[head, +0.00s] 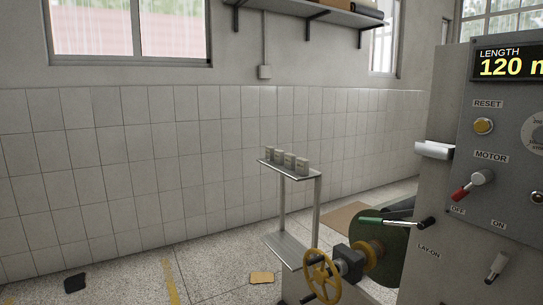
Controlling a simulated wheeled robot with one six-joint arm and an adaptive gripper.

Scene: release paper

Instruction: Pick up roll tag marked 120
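Several small pale grey tags (286,160) stand upright in a row on the top shelf of a narrow metal stand (317,210), near the middle of the head view. Their markings are too small to read, so I cannot tell which one is marked 120. My gripper does not show in this view.
A grey machine (490,215) fills the right side; its display (508,64) reads LENGTH 120. A dark scrap (75,283) and a tan piece (262,278) lie on the floor.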

